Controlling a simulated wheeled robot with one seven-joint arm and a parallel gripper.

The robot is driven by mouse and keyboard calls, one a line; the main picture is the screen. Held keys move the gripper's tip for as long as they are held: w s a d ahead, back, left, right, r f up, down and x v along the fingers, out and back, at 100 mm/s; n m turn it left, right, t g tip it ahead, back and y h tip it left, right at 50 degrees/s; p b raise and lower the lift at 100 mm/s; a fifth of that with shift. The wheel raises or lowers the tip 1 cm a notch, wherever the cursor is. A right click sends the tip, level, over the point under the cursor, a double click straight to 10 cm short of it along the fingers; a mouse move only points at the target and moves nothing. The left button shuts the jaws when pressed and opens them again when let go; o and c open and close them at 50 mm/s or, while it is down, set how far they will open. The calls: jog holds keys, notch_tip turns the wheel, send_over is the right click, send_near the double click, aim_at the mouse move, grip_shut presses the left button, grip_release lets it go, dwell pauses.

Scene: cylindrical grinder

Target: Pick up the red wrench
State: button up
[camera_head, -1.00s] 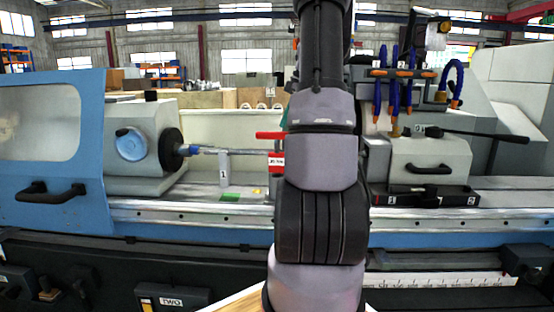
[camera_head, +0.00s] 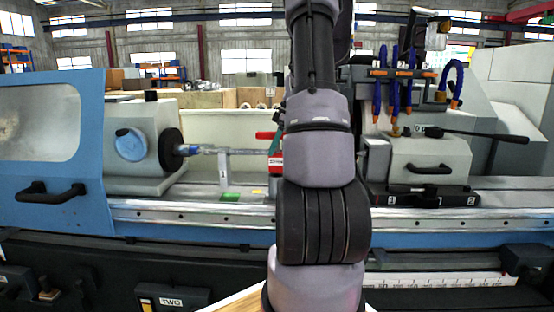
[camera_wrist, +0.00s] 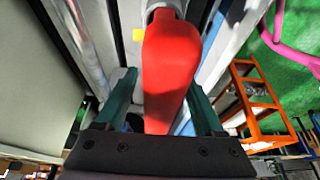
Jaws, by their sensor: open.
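A red part (camera_wrist: 168,70), which looks like the handle of the red wrench, stands large in the middle of the wrist view. The teal fingers of my gripper (camera_wrist: 160,82) are on either side of it, open. I cannot tell whether either finger touches it. In the camera_head view, a red bar (camera_head: 264,135) and a red block with a white label (camera_head: 276,163) show just left of my arm. A teal finger (camera_head: 276,145) shows there between them. My arm hides the rest of the wrench and gripper.
The grinder's blue door (camera_head: 60,200) and headstock (camera_head: 145,145) stand at left, with a horizontal shaft (camera_head: 205,150) reaching right. A grey post (camera_head: 224,172) stands under the shaft. Hoses (camera_head: 378,98) and a black lever (camera_head: 485,135) are at right. An orange rack (camera_wrist: 250,100) shows in the wrist view.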

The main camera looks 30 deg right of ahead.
grip_shut()
dwell(1.4)
